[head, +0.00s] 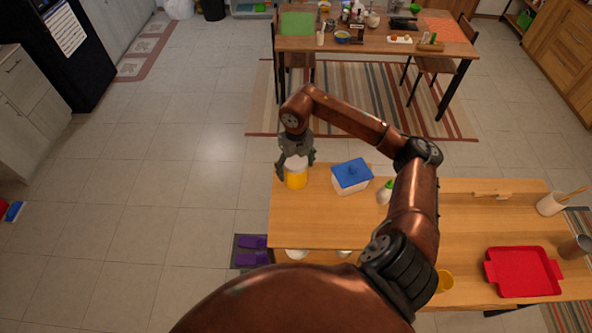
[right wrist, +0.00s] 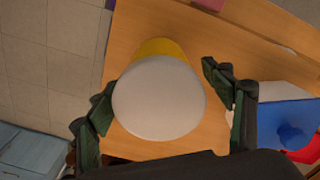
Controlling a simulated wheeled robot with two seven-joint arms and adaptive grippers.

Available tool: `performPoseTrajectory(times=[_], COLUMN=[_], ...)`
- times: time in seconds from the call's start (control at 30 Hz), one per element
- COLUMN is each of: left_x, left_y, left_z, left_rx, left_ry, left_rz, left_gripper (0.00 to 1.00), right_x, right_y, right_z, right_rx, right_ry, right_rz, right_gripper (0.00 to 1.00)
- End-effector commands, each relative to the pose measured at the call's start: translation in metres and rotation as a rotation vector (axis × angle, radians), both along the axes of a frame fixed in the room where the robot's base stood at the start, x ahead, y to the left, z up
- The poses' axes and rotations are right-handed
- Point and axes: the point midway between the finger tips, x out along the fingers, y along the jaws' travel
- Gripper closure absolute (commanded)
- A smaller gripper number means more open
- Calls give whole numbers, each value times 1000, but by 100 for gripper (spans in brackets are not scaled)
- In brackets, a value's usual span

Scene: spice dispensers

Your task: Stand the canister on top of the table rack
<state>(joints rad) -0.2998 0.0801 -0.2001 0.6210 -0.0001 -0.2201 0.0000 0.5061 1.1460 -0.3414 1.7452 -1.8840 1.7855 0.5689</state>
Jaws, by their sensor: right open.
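The canister (head: 296,180) is yellow with a white lid and stands upright near the far left corner of the wooden top (head: 315,225). In the right wrist view its round white lid (right wrist: 158,98) fills the middle, with a yellow strip of body beyond it. My right gripper (head: 296,164) is open, its fingers on either side of the canister. In the right wrist view the gripper (right wrist: 162,95) shows gaps between its fingers and the lid, wider on the right. My left gripper is not in view. I cannot tell for certain which surface is the table rack.
A white box with a blue lid (head: 351,174) stands right of the canister. A small green-topped bottle (head: 385,191) is beside my arm. A red tray (head: 523,272) and a white utensil cup (head: 551,204) lie farther right. A dining table (head: 375,45) stands behind, across open floor.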

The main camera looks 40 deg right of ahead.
Motion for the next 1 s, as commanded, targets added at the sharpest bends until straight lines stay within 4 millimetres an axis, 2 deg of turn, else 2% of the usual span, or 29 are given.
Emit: performPoseTrajectory(times=[0.3, 0.5, 0.7, 1.0], left_x=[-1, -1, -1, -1], left_y=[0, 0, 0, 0], left_z=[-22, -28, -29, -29], left_rx=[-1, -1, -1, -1], left_ry=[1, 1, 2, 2], left_rz=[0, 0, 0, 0], left_gripper=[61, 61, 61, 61], right_x=[1, 0, 0, 0], right_y=[-1, -1, 0, 0], right_z=[65, 96, 108, 108], right_rx=[-3, -2, 0, 0], right_ry=[-5, -1, 1, 2], right_rz=[0, 0, 0, 0], right_gripper=[26, 26, 26, 26])
